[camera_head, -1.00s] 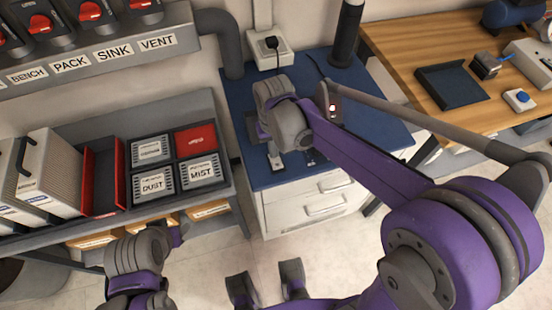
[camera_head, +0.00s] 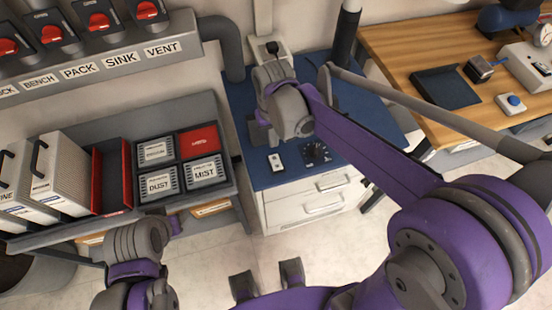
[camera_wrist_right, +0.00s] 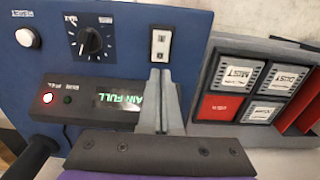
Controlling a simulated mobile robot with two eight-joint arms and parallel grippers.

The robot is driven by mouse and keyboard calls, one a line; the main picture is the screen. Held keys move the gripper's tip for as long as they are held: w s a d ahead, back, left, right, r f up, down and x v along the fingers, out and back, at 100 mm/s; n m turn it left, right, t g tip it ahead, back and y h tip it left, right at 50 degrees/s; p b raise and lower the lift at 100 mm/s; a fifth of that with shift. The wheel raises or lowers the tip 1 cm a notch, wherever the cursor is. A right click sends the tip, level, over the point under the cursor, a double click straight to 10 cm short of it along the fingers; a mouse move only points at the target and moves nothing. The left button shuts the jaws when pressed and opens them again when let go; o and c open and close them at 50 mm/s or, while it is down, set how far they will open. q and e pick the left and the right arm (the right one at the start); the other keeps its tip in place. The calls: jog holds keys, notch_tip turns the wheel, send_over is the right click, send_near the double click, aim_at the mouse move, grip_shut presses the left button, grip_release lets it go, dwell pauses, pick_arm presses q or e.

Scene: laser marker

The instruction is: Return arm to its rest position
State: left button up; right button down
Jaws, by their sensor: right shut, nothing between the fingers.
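My right arm reaches in from the right over the blue-topped cabinet (camera_head: 375,125). Its gripper (camera_head: 260,132) is beyond the wrist, over the cabinet's left part and mostly hidden by it. In the right wrist view, the two fingers (camera_wrist_right: 160,100) are together with nothing between them, beside a white rocker switch (camera_wrist_right: 161,44). A black dial (camera_wrist_right: 92,42) is left of the switch; it also shows in the head view (camera_head: 316,152). A display (camera_wrist_right: 119,100) reads "AIR FULL" in green, partly covered by a finger. My left arm is folded at lower left; its fingers are not clear.
A grey shelf (camera_head: 226,178) left of the cabinet holds a red bin (camera_head: 112,175) and several labelled cartridges, including MIST (camera_head: 205,173). Red-handled valves (camera_head: 98,21) line the ledge above. A wooden workbench (camera_head: 405,45) with a dark tray (camera_head: 445,87) stands at right.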

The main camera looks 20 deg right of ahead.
dwell(0.4)
jog(key=s+d+t, duration=0.2)
jog(key=s+d, duration=0.1)
jog(key=s, duration=0.4)
jog(key=s+d+r+t+p, duration=0.1)
jog(key=s+d+t, duration=0.2)
jog(key=s, duration=0.4)
jog(key=shift+d, duration=0.35)
